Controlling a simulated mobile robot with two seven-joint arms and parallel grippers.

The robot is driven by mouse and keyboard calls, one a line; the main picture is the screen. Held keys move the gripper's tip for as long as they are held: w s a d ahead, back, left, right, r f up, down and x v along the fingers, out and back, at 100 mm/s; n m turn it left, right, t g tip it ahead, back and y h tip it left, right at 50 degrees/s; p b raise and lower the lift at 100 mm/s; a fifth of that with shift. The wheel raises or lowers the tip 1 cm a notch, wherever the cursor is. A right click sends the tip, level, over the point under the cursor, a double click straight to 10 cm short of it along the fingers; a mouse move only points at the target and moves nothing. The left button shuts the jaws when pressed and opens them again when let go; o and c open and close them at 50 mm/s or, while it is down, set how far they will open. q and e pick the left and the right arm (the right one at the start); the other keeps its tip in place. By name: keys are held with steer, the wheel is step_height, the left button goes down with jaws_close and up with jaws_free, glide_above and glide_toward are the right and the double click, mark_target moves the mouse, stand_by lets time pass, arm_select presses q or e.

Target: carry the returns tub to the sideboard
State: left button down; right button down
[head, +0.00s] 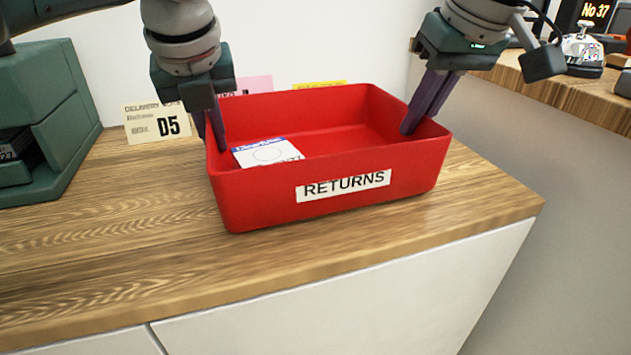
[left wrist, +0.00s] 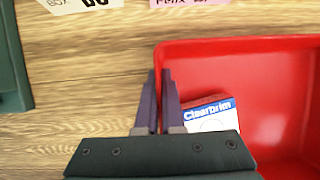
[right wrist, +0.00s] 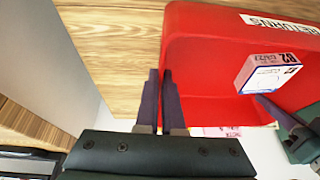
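The red returns tub (head: 255,205) is on a wooden counter in the head view, its RETURNS label facing me. I cannot tell whether it is resting or slightly raised. A white and blue box with a pink side (head: 268,153) lies inside, toward the left. My left gripper (head: 211,140) is shut on the tub's left wall, one finger inside and one outside; the left wrist view shows this wall (left wrist: 158,62). My right gripper (head: 418,125) is shut on the right wall, which also shows in the right wrist view (right wrist: 168,50).
A second wooden surface (head: 560,92), possibly the sideboard, stands at the right across a gap. It holds a bell (head: 583,52) and a No 37 display (head: 594,12). A green machine (head: 60,110) and a D5 card (head: 157,124) are left of the tub. The counter's front is clear.

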arm_select(q)
steer(key=c, duration=1)
jaws_free()
steer(key=shift+f, duration=0.2)
steer(key=shift+c, duration=0.2)
arm_select(e)
steer(key=c, duration=1)
jaws_free()
steer(key=shift+f, duration=0.2)
steer(key=shift+c, duration=0.2)
steer(key=shift+r, duration=0.1)
arm_select(q)
steer(key=v, duration=1.2)
arm_select(e)
steer(key=v, duration=1.2)
arm_select(q)
steer(key=shift+a, duration=0.1)
